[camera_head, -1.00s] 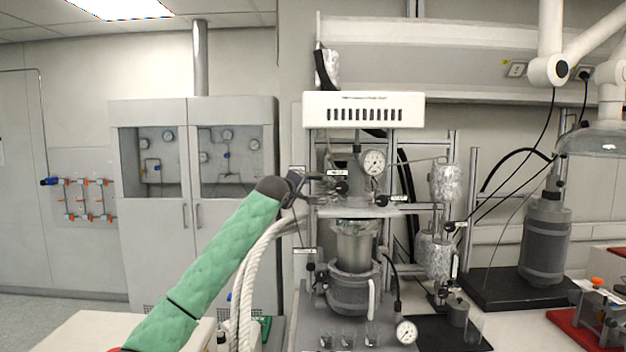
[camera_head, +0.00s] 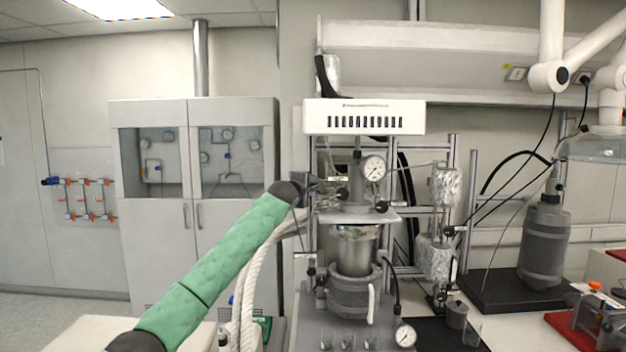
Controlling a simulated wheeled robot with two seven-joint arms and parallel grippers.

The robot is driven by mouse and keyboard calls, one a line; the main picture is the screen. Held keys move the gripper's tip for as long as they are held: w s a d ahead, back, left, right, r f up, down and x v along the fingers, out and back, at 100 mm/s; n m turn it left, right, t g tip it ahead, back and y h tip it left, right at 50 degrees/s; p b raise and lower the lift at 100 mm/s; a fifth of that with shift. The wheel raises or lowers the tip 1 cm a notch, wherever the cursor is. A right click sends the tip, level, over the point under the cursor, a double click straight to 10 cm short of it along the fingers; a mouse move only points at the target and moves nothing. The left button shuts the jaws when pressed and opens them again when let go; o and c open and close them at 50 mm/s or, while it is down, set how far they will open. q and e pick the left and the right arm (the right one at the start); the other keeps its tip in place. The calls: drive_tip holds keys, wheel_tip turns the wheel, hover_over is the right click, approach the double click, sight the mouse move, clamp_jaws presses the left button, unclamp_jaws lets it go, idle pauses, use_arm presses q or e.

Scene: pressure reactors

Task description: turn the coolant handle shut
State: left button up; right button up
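My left arm in a green sleeve reaches in from the lower left. My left gripper (camera_head: 322,190) is at the upper left of the reactor (camera_head: 353,275), among thin metal pipes and small dark knobs. Its fingers are small and blend with the fittings, so I cannot tell whether they are open, shut or touching anything. A black knob (camera_head: 342,195) is just right of the gripper, and another black knob (camera_head: 381,206) is farther right, below the round gauge (camera_head: 374,168). The labels are too small to read, so I cannot tell which one is the coolant handle. My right gripper is not in view.
The metal frame (camera_head: 453,190) and foil-wrapped cylinders (camera_head: 445,184) stand right of the reactor. A white box (camera_head: 364,116) is above it. Thick white hoses (camera_head: 247,275) hang beside my arm. A second gauge (camera_head: 405,336) and several glass beakers are in front.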

use_arm(q)
drive_tip(key=shift+p+x, duration=0.5)
drive_tip(key=shift+x, duration=0.6)
drive_tip(key=shift+w+d, duration=0.1)
drive_tip(key=shift+f, duration=0.1)
clamp_jaws()
drive_tip(key=shift+f, duration=0.1)
